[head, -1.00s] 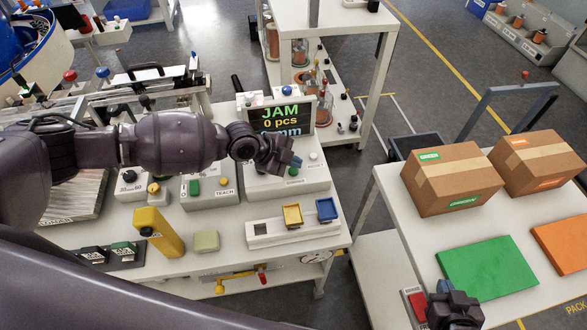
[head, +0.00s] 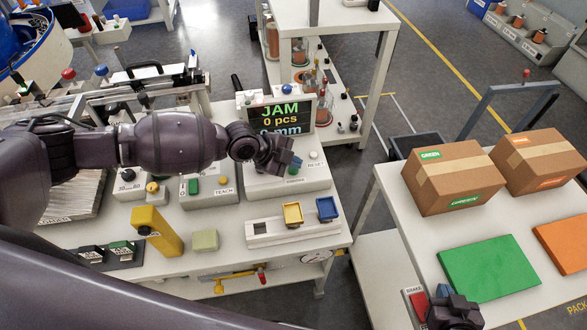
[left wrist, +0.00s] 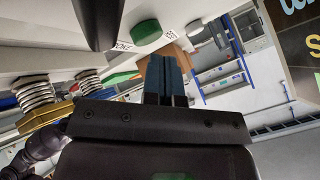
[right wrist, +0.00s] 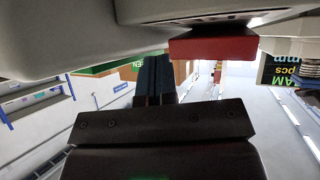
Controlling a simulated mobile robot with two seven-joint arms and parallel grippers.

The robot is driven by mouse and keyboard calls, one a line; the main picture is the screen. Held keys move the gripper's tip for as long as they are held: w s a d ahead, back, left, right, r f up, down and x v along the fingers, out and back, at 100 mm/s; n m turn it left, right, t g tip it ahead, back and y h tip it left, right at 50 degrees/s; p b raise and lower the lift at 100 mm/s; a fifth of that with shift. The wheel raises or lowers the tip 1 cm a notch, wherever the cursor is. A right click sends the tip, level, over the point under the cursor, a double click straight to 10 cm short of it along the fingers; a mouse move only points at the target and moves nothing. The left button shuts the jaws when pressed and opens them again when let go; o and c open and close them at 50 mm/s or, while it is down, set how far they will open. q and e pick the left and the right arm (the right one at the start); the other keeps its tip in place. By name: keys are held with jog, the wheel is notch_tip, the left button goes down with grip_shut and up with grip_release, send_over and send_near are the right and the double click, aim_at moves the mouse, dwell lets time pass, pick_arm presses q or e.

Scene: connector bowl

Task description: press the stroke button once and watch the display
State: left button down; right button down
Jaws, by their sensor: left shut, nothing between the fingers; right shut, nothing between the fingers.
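The display (head: 282,115) stands at the back of the left bench and reads JAM, 0 pcs, and a mm line partly covered by my left wrist. Below it is a white control box (head: 262,186) with a green button (head: 293,170); its label is too small to read surely. The green button also shows in the left wrist view (left wrist: 146,33), above and beside the fingertips, seemingly apart from them. My left gripper (head: 293,161) is shut and empty, just over the box by this button. My right gripper (head: 452,302) is shut and empty near the right table's front.
A white button (head: 313,155) labelled RESET is close to my left gripper. A red brake block (head: 417,301) is beside my right gripper. Boxes (head: 453,178) stand on the right table.

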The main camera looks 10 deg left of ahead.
aim_at(293, 170)
pick_arm(q)
jog(key=shift+f, duration=0.1)
pick_arm(e)
jog(key=shift+w+a, duration=0.1)
jog(key=shift+w, duration=0.4)
pick_arm(q)
jog(key=shift+f+b, duration=0.6)
pick_arm(e)
jog(key=shift+s+f, duration=0.2)
dwell(0.4)
pick_arm(q)
jog(key=shift+r, duration=0.1)
jog(key=shift+r+p, duration=0.5)
jog(key=shift+r, duration=0.4)
pick_arm(e)
jog(key=shift+r, duration=0.15)
pick_arm(q)
jog(key=shift+r, duration=0.1)
